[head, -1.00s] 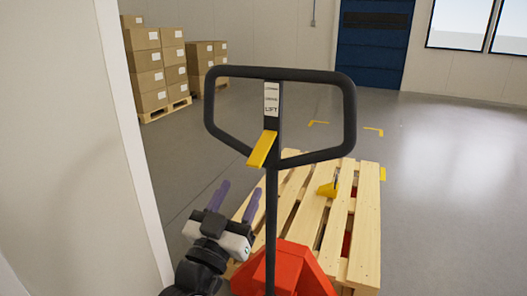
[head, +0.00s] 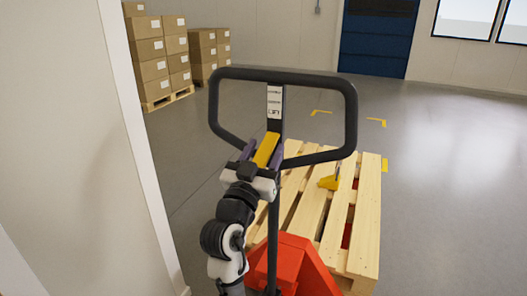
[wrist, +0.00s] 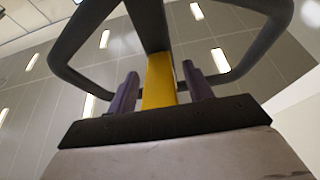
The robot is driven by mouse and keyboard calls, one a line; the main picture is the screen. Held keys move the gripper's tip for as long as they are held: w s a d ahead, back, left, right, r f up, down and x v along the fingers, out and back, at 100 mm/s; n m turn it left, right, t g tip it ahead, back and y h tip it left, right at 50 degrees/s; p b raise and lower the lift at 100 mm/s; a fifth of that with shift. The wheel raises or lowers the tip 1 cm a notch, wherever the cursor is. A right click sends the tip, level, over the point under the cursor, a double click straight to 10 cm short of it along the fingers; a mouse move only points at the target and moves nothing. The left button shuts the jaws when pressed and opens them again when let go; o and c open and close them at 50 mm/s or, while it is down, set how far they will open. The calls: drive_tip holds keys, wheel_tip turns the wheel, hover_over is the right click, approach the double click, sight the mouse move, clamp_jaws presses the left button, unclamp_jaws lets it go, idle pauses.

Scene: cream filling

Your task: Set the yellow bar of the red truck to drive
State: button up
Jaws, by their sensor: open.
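The yellow bar (head: 266,149) sits on the dark handle (head: 352,120) of the red truck (head: 300,264), below a white label plate (head: 274,101) with several lines of text. My gripper (head: 264,152) is open, with its purple fingers on either side of the yellow bar. In the wrist view the yellow bar (wrist: 159,80) stands between the two fingers (wrist: 163,90), with a narrow gap visible on each side. The handle loop (wrist: 70,75) arches above and around it. The bar's lower end is hidden behind my gripper.
A white wall (head: 75,130) stands close on the left. Stacked boxes (head: 150,70) stand at the back left. The floor to the right is open.

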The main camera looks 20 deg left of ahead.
clamp_jaws()
drive_tip(key=r+g+p, duration=0.1)
drive_tip(key=p, duration=0.2)
drive_tip(key=shift+s+r, duration=0.1)
drive_tip(key=shift+r, duration=0.2)
drive_tip(key=r+g+p, duration=0.1)
drive_tip(key=p, duration=0.3)
drive_tip(key=shift+g, duration=0.4)
drive_tip(key=shift+g+p, duration=0.5)
drive_tip(key=shift+p, duration=0.3)
drive_tip(key=shift+f, duration=0.2)
unclamp_jaws()
drive_tip(key=shift+s, duration=0.15)
